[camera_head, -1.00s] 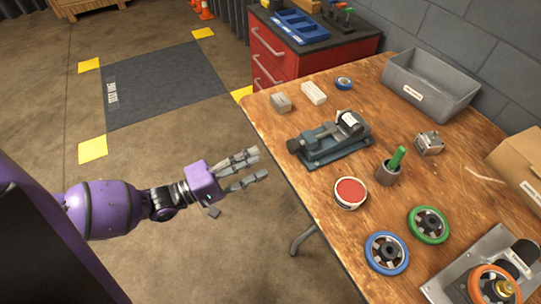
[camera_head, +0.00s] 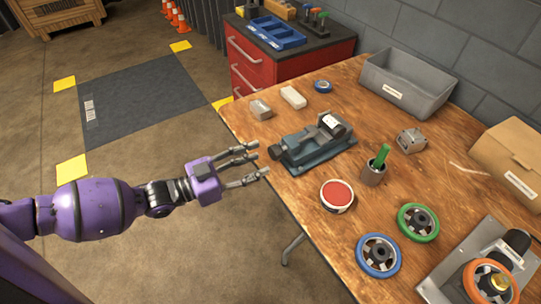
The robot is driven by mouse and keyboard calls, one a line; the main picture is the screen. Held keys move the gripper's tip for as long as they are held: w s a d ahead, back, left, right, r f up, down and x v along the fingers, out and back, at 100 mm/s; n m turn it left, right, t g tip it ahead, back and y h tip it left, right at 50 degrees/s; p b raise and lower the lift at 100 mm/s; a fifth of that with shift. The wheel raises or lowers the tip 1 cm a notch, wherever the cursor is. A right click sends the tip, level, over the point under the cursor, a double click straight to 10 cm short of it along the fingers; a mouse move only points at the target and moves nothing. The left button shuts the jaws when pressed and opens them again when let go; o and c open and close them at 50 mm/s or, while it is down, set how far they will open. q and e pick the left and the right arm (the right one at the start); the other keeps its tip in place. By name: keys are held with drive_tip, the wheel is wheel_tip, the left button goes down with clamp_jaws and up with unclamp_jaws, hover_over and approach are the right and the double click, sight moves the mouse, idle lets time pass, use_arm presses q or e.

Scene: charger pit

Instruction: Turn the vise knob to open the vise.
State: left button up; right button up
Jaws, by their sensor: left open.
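The grey-blue vise (camera_head: 312,147) lies on the wooden table near its left edge. Its dark round knob (camera_head: 275,153) points left toward the table edge. A dark block with a white label (camera_head: 332,124) sits at the vise's right end. My left gripper (camera_head: 260,162) is open and empty, with its fingers spread just left of the knob, at the table edge. I cannot tell from this view whether a fingertip touches the knob. My right gripper is not in view.
Beside the vise on the table (camera_head: 300,195) are a red-topped tin (camera_head: 337,195), a cup with a green item (camera_head: 375,168), blue and green wheels (camera_head: 378,255), and small light blocks (camera_head: 293,97). A grey bin (camera_head: 408,85) stands behind.

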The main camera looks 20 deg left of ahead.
sight(273, 156)
use_arm(q)
drive_tip(key=x, duration=0.5)
drive_tip(key=shift+a, duration=0.1)
drive_tip(key=shift+f, duration=0.1)
drive_tip(key=c, duration=1)
drive_tip(key=shift+s, duration=0.1)
drive_tip(key=shift+n, duration=0.4)
drive_tip(key=n, duration=0.4)
drive_tip(key=shift+s+n+t, duration=0.1)
drive_tip(key=shift+n+t, duration=0.2)
drive_tip(key=shift+n, duration=0.1)
drive_tip(key=n, duration=0.4)
drive_tip(key=shift+n, duration=0.4)
drive_tip(key=shift+r+t, duration=0.25)
drive_tip(key=shift+t, duration=0.05)
